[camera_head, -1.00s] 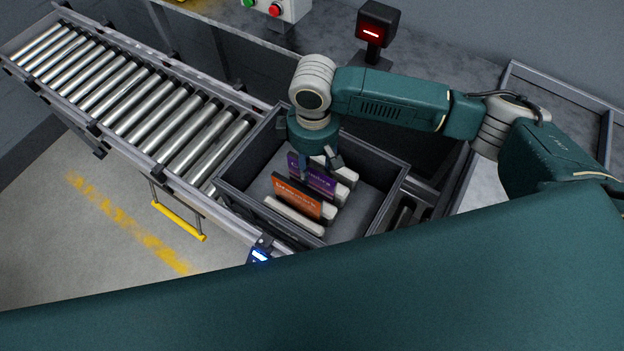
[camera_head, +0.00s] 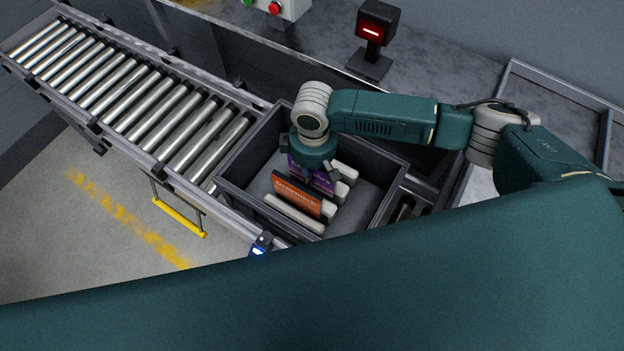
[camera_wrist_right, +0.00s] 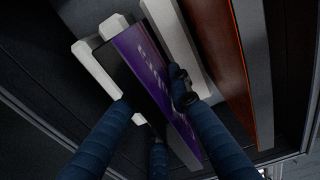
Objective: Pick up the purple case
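The purple case (camera_head: 323,184) stands on edge in the grey bin (camera_head: 385,212), among other cases. My right gripper (camera_head: 309,168) points down over it in the head view and hides part of it. In the right wrist view the purple face of the case (camera_wrist_right: 145,55) lies between the spread fingers of the right gripper (camera_wrist_right: 155,97). One finger is on its dark side and another overlaps its purple face. Whether they touch it is unclear. The gripper looks open. My left gripper is not in view.
An orange case (camera_head: 297,197) stands just in front of the purple one, with white pieces beside both. The bin walls are close around. A roller conveyor (camera_head: 150,110) runs off to the left. A scanner with a red light (camera_head: 373,35) stands behind the bin.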

